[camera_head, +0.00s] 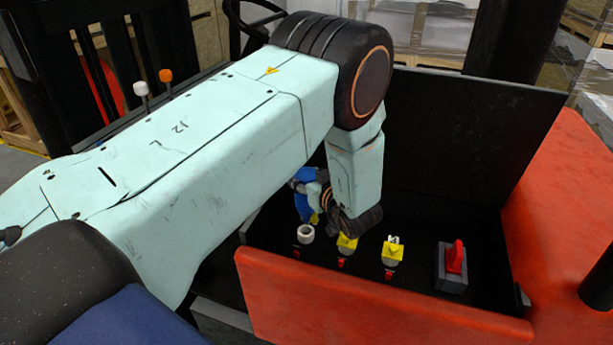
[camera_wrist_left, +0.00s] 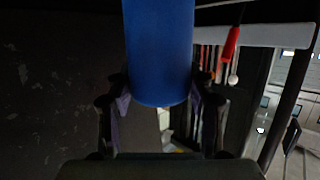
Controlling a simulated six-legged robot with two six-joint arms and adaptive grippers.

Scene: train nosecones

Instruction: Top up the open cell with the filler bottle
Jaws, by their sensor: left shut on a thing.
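My left gripper (camera_head: 318,187) is shut on the blue filler bottle (camera_head: 302,206), over the left end of the open battery compartment. In the left wrist view the bottle (camera_wrist_left: 160,45) fills the gap between the two fingers (camera_wrist_left: 160,97). The open cell (camera_head: 306,234) shows as a white round neck just below the bottle in the head view. The bottle's tip is partly hidden, so I cannot tell whether it touches the neck. Two cells with yellow caps (camera_head: 347,244) (camera_head: 393,251) stand to its right. My right gripper is out of view.
A grey block with a red handle (camera_head: 454,262) stands at the compartment's right. An orange-red front panel (camera_head: 370,300) and a raised black lid (camera_head: 470,135) bound the compartment. Levers with white and orange knobs (camera_head: 166,76) and a steering wheel (camera_head: 250,20) lie behind my arm.

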